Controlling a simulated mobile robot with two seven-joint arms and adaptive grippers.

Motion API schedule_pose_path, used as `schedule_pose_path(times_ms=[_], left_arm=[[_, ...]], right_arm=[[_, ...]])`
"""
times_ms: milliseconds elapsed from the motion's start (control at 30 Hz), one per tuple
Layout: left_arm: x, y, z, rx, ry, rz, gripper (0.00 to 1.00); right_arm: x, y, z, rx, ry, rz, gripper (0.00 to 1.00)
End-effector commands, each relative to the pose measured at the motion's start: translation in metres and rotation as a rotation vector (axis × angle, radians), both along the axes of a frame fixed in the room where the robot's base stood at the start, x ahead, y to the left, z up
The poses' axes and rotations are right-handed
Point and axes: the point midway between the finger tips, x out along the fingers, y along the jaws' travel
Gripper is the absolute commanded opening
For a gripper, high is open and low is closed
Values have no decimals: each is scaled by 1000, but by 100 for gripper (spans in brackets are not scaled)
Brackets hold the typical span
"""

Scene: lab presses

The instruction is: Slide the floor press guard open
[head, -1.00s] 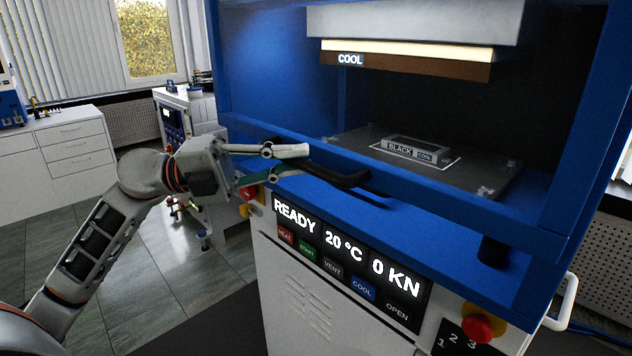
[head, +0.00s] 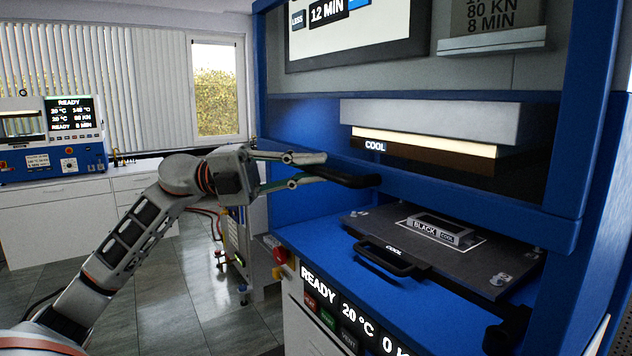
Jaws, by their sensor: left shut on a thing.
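The floor press (head: 300,230) is blue and white and stands at the right. Its guard (head: 480,201) has a blue frame, and its lower bar runs across the opening, above the lower plate. A black bar handle (head: 352,178) sticks out from the guard. My left gripper (head: 318,170) is shut on the left end of this handle, fingers pointing right. Below the bar, the dark lower plate (head: 380,218) with its own black handle (head: 392,260) lies uncovered. My right gripper is out of view.
A black-labelled mould (head: 440,230) sits on the lower plate. The upper platen (head: 430,116), marked COOL, hangs above it. The control panel (head: 345,318) is below. A bench press (head: 50,140) stands on white cabinets at the left.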

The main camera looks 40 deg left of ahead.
Motion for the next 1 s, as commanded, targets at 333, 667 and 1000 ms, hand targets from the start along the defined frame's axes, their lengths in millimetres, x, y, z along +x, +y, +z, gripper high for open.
schedule_pose_path(times_ms=[333,667,1000], left_arm=[[0,2,36,-3,-2,2,0],[0,2,37,-2,-1,2,0],[0,2,36,-1,0,1,29]], right_arm=[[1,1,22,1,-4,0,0],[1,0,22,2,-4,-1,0],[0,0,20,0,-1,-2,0]])
